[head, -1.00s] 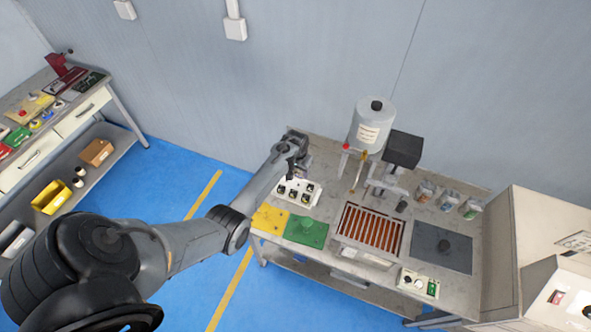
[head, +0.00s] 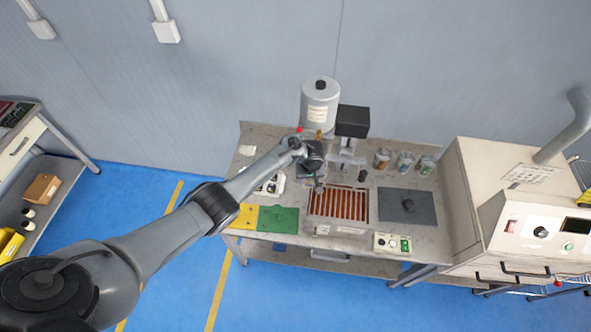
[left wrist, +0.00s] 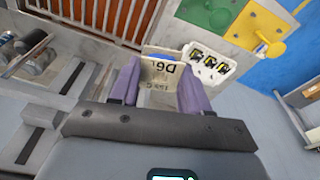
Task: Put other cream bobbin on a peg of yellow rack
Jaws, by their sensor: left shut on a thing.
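My left gripper (head: 314,172) is over the bench in front of the winder. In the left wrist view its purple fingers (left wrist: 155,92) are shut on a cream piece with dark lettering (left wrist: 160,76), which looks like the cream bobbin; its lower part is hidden. The held piece cannot be made out in the head view. The yellow rack (head: 245,216) lies at the bench's front left corner, well apart from the gripper. My right gripper is not in view.
A green board (head: 278,220) adjoins the yellow rack. A white holder (left wrist: 207,64) with several black-and-yellow pieces stands near them. The winder's grey tank (head: 320,102), a red-slatted tray (head: 340,204), jars (head: 404,161) and a dark mat (head: 407,206) occupy the bench.

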